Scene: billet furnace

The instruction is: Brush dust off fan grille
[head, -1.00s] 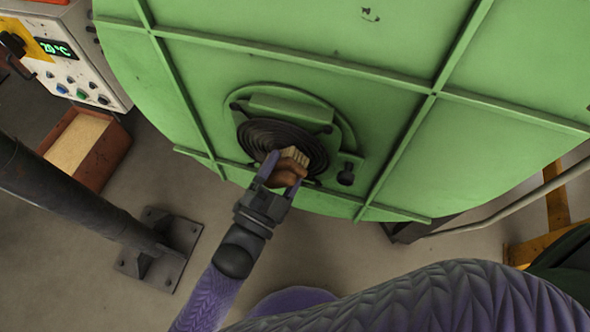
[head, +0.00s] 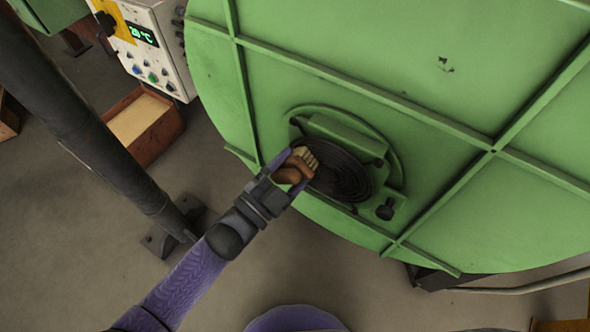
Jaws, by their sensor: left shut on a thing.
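The fan grille (head: 350,172) is a dark, round, ringed grille set in a green housing on the big green furnace wall (head: 400,70). My left gripper (head: 289,172) is shut on a brown brush (head: 292,171) with pale bristles. The brush is at the left part of the grille, and its bristles point towards the upper right. I cannot tell whether the bristles touch the grille. The brush and gripper hide the grille's left edge. Dust on the grille is too small to make out. My right gripper is not in view.
A control box (head: 150,45) with a green 20 °C display stands at the upper left. A brown open box (head: 143,124) sits on the floor below it. A dark post (head: 85,120) with a floor plate rises at the left.

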